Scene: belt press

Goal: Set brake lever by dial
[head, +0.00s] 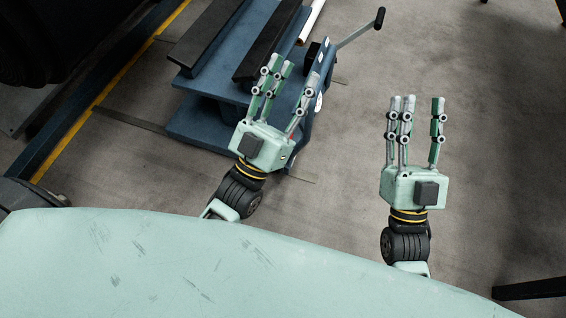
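A lever (357,34) with a grey metal arm and a black grip (380,18) sticks out from the upper right side of the blue machine. It slants up to the right. A white plate or dial face (319,102) shows in part on the machine's right side, next to my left gripper's finger; I cannot read it. My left gripper (294,74) is open and empty, over the machine's right edge and below the lever in the picture. My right gripper (420,103) is open and empty over bare floor, well below the grip. Neither appears to touch the lever.
The blue machine (195,120) carries long dark bars (208,35) on top. A dark rail with a yellow floor line (80,125) runs along the left. A black beam (530,289) lies at lower right. The grey floor (480,110) at right is clear.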

